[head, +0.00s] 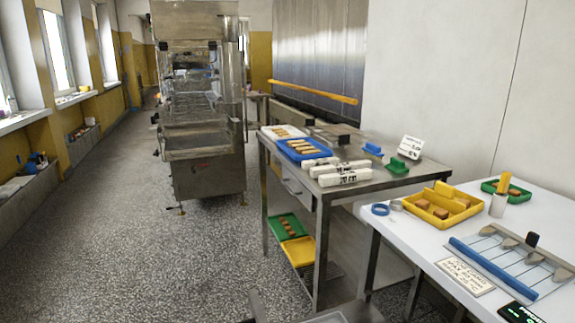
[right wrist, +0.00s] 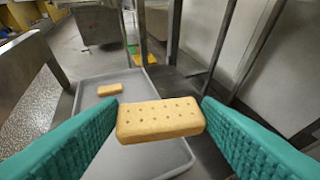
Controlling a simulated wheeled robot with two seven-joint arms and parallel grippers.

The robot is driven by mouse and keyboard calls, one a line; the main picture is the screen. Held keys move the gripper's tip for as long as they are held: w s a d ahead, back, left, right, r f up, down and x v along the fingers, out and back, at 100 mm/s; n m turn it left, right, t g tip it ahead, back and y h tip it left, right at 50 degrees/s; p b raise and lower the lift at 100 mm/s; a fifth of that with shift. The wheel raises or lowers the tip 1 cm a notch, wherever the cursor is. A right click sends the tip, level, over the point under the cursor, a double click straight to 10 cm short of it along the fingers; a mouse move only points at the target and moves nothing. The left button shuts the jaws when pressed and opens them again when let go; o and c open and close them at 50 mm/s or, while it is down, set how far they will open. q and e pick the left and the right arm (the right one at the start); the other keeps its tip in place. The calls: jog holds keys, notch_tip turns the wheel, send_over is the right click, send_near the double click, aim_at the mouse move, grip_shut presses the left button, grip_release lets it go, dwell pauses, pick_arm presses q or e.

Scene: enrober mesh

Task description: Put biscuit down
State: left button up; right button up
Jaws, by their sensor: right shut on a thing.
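My right gripper (right wrist: 161,112) is shut on a pale golden biscuit (right wrist: 160,121) with rows of small holes. Its two teal ribbed fingers grip the biscuit at its short ends. The held biscuit looks roughly level and hides part of the grey tray (right wrist: 128,84) beyond it. Whether it touches the tray I cannot tell. A second biscuit (right wrist: 110,89) lies on that tray, toward its left far part. My left gripper is in neither view, and the right gripper does not show in the head view.
A steel table (head: 400,182) holds a blue tray (head: 292,155) of biscuits. A white table (head: 405,226) at right bears a yellow tray (head: 424,216). Green (head: 278,232) and yellow (head: 303,256) trays sit on the lower shelf. A steel machine (head: 205,170) stands further back. Open floor lies left.

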jog(key=w+r, duration=0.1)
jog(key=r, duration=0.1)
jog(key=w+r, duration=0.1)
jog(key=r, duration=0.1)
jog(key=w+r, duration=0.1)
jog(key=r, duration=0.1)
jog(key=shift+w+a, duration=0.25)
jog(key=shift+w, duration=0.15)
notch_tip(320, 180, up, 14)
jog(key=p, duration=1.3)
jog(key=shift+p, duration=0.4)
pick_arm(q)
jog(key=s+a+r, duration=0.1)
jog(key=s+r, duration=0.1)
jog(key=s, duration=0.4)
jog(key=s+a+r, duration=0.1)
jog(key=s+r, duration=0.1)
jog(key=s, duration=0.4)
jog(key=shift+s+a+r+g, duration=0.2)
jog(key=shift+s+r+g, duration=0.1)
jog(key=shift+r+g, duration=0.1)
